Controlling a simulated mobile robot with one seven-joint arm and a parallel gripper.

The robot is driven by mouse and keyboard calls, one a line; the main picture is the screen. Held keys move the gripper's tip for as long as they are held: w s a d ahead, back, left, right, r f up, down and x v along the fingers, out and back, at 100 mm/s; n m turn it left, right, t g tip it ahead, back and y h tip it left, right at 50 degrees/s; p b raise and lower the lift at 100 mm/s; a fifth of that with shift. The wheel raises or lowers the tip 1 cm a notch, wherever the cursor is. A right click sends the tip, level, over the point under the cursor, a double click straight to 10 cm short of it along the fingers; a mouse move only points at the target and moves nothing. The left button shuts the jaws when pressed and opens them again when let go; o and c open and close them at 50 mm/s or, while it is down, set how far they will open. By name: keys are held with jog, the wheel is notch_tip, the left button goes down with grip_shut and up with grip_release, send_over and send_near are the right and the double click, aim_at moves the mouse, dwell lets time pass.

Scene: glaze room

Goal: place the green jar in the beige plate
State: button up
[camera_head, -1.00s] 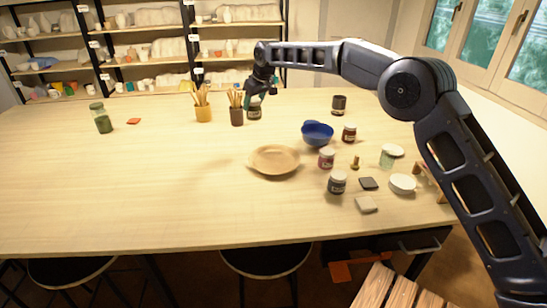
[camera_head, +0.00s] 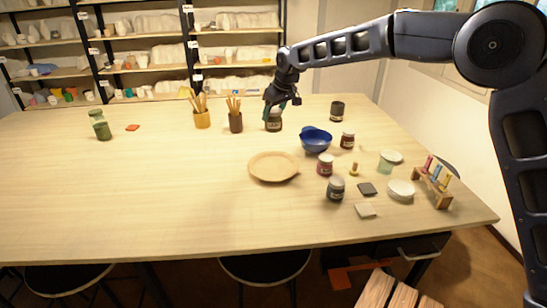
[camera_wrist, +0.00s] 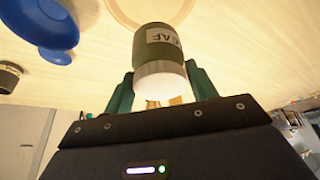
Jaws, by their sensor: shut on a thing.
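My gripper (camera_head: 275,107) is shut on a dark green jar (camera_head: 273,125) with a pale lid, toward the back middle of the table. In the wrist view the jar (camera_wrist: 157,42) sits between the green fingers of my gripper (camera_wrist: 161,86), its label showing. How far its base is from the tabletop is hard to tell. The beige plate (camera_head: 273,167) lies empty nearer the front, below the jar in the head view.
A blue bowl (camera_head: 316,140) stands just right of the plate, with several small jars beyond it. A brown brush cup (camera_head: 235,122) and a yellow one (camera_head: 202,119) stand left of my gripper. Another green jar (camera_head: 101,126) stands far left. The table's left front is clear.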

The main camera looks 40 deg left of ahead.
notch_tip(320, 180, down, 17)
jog(key=shift+r, duration=0.1)
dwell(0.5)
jog(key=shift+f, duration=0.2)
jog(key=o, duration=1.1)
jog(key=shift+o, duration=0.2)
jog(key=v, duration=1.2)
jog(key=shift+d+r, duration=0.1)
jog(key=shift+r, duration=0.1)
